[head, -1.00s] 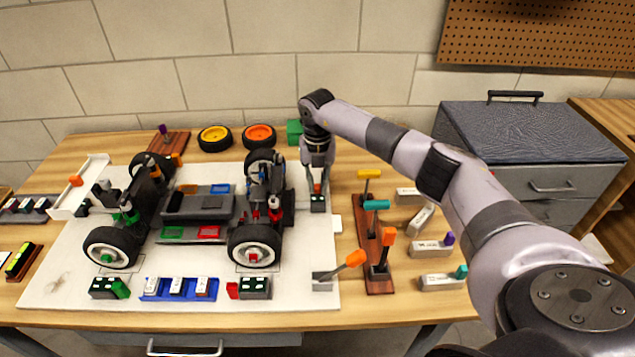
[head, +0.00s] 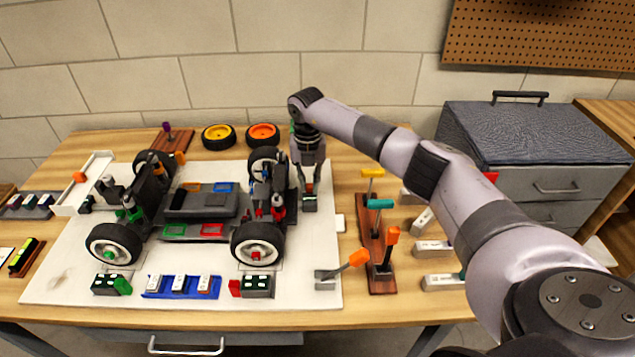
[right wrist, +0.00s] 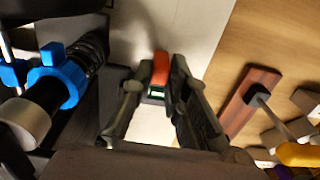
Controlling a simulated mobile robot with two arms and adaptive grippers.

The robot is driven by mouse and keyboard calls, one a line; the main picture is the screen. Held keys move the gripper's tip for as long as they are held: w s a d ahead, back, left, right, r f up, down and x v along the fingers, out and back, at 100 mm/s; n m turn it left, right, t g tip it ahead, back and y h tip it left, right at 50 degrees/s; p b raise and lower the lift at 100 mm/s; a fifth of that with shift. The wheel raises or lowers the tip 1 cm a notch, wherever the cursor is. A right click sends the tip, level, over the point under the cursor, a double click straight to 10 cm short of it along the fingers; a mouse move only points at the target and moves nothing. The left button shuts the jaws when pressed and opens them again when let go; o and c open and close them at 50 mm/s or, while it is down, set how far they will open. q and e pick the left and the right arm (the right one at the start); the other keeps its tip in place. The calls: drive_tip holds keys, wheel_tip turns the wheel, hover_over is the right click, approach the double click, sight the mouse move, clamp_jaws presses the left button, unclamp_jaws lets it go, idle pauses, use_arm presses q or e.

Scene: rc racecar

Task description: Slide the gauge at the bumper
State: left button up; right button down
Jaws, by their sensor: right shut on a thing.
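The gauge (head: 310,205) is a small dark block with a light-marked green face and a red part on top. It is on the white mat just right of the car's front end, with a narrow gap to the car in the head view. My right gripper (head: 308,184) reaches down over it and is shut on it. In the right wrist view the gauge (right wrist: 157,92) and its red part show between the fingers (right wrist: 158,104). The bumper face is mostly hidden by wheels and suspension. My left gripper is not in view.
The open car chassis (head: 205,203) with black wheels fills the mat's middle. A similar block (head: 257,287) and a blue tray (head: 181,294) lie in front. An orange-handled tool (head: 357,258) and a wooden tool rack (head: 378,275) stand right.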

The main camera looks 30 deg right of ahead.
drive_tip(key=shift+w+a, duration=0.1)
drive_tip(key=shift+a, duration=0.05)
drive_tip(key=c, duration=1.6)
unclamp_jaws()
drive_tip(key=shift+o, duration=0.2)
drive_tip(key=shift+r, duration=4.05)
